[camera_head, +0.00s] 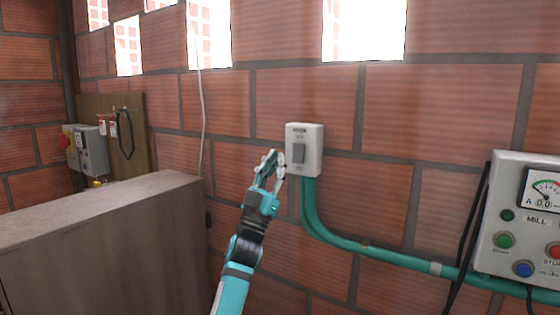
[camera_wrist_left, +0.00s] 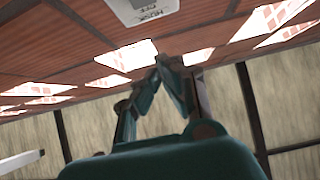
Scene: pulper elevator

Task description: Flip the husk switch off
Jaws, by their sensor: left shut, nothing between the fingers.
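The husk switch is a white wall box (camera_head: 316,150) with a grey rocker (camera_head: 298,153) on its front, fixed to the brick wall with a green conduit below it. Its small print is hard to read in the head view. In the left wrist view the labelled end of the switch box (camera_wrist_left: 142,8) shows at the top edge. My left gripper (camera_head: 273,158) is shut and empty, just left of the box's lower part; whether it touches the box I cannot tell. Its closed fingers also show in the left wrist view (camera_wrist_left: 165,68). My right gripper is not in view.
A grey MILL control panel (camera_head: 518,200) with a meter and coloured buttons hangs at the right. The green conduit (camera_head: 345,243) runs to it. A brown cabinet (camera_head: 110,240) stands at the left. Another grey box with a red knob (camera_head: 90,150) is behind it.

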